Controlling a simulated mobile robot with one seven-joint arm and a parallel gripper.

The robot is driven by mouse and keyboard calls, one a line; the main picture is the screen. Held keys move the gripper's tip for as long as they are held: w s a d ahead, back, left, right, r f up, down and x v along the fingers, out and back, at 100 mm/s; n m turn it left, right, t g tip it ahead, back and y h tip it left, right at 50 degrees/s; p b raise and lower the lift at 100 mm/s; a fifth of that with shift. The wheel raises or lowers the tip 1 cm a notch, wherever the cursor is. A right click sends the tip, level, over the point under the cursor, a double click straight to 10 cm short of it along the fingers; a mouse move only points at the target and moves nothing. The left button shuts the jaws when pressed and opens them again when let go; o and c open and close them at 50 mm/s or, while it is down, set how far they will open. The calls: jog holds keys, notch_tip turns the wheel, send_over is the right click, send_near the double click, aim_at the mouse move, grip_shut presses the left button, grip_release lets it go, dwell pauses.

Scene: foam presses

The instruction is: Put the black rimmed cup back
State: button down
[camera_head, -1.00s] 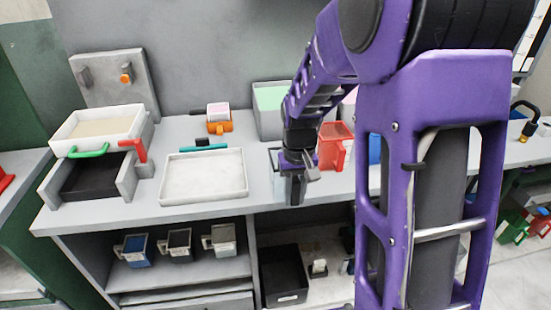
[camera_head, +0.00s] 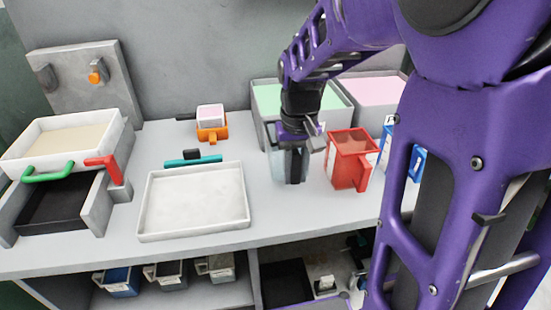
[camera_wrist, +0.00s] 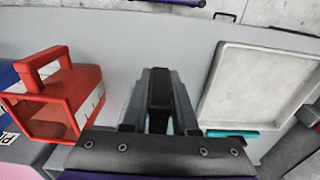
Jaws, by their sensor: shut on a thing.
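My gripper (camera_head: 297,165) is low over the grey counter, shut on a clear-walled cup (camera_head: 277,165) just left of the red cup (camera_head: 349,158). The held cup's rim is mostly hidden by my fingers, so its colour is hard to tell. In the wrist view, my gripper (camera_wrist: 158,85) points at the counter with a dark piece between its fingers and pale clear edges beside them. A dark cup (camera_head: 166,276) stands on the shelf below, between a blue cup (camera_head: 118,281) and a grey cup (camera_head: 217,267).
A white tray (camera_head: 194,233) lies left of my gripper. Bins with green (camera_head: 268,98) and pink (camera_head: 372,88) contents stand behind. A blue cup (camera_head: 416,163) is right of the red one. A press (camera_head: 108,186) stands far left. Bare counter lies between tray and held cup.

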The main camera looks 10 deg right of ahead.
aim_at(297, 155)
jog(key=shift+f+b, duration=0.55)
jog(key=shift+f, duration=2.65)
jog(key=shift+f, duration=0.1)
jog(key=c, duration=0.7)
grip_release()
notch_tip(297, 155, up, 12)
jog(key=shift+r+p, duration=0.15)
jog(key=shift+p, duration=1.05)
